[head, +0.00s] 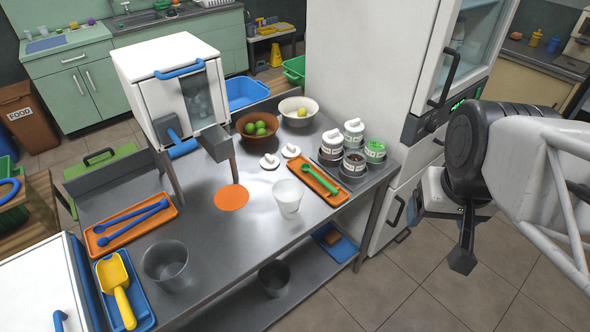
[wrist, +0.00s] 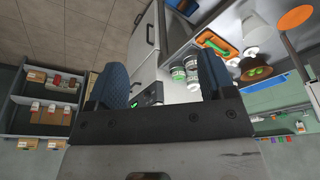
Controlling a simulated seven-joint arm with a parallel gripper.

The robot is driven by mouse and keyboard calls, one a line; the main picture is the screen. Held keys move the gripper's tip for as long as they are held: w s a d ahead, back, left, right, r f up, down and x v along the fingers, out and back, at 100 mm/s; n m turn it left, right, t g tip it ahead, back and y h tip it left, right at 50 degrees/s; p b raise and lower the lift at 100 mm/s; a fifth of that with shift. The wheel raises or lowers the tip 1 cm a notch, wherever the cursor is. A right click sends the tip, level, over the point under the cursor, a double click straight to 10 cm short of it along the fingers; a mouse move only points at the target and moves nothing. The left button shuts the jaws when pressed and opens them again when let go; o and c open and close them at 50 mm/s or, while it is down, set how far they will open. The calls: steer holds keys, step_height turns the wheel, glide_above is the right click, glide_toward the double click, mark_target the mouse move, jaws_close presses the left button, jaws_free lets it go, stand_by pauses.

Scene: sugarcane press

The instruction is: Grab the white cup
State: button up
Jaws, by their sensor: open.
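The white cup (head: 288,198) stands upright on the metal table, right of an orange disc (head: 231,198) and left of an orange tray with a green spoon (head: 318,180). In the wrist view, the cup (wrist: 252,32) shows small at the upper right. My gripper (wrist: 163,78) is open, with nothing between its two blue-padded fingers. In the head view it hangs at the right, clear of the table and well away from the cup. Part of it is hidden by my own arm.
Lidded canisters (head: 354,132) and bowls (head: 298,111) stand at the table's back right. A clear container (head: 166,264) stands front left, and the white press (head: 178,85) back left. A tall white cabinet (head: 375,60) rises behind. The floor right of the table is free.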

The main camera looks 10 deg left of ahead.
steer(key=o, duration=0.4)
steer(key=m+y, duration=1.3)
steer(key=m, duration=0.3)
glide_toward(288, 202)
step_height(288, 202, up, 4)
steer(key=s, duration=0.3)
steer(key=w+a+f+m+t, duration=0.1)
steer(key=w+f+m+t, duration=0.2)
steer(key=w+f+m, duration=0.3)
steer(key=shift+a+y, duration=0.25)
steer(key=shift+y, duration=0.05)
steer(key=shift+a, duration=0.15)
steer(key=shift+x, duration=1.15)
